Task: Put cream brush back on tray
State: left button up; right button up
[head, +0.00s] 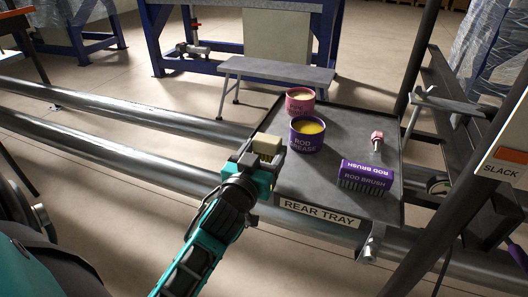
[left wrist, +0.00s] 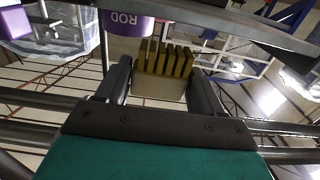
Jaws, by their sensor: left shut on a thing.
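The cream brush (head: 267,145) is in my left gripper (head: 255,161), which is shut on it at the left edge of the rear tray (head: 330,195). In the left wrist view, the brush's cream body (left wrist: 158,90) sits between both fingers (left wrist: 160,88), with its dark yellow bristles pointing away from the palm. Whether the brush touches the tray is unclear. My right gripper is not in view.
The tray's middle is bare. A dark post (head: 465,165) rises at right. Pipes (head: 130,120) run at left.

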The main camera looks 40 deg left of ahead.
pick_arm(q)
jog(key=shift+f, duration=0.1)
jog(key=shift+f+b, duration=0.3)
jog(key=shift+f, duration=0.05)
jog(key=shift+f+b, duration=0.5)
jog(key=shift+f, duration=0.25)
jog(key=shift+f+b, duration=0.35)
jog(key=shift+f, duration=0.25)
jog(key=o, duration=1.4)
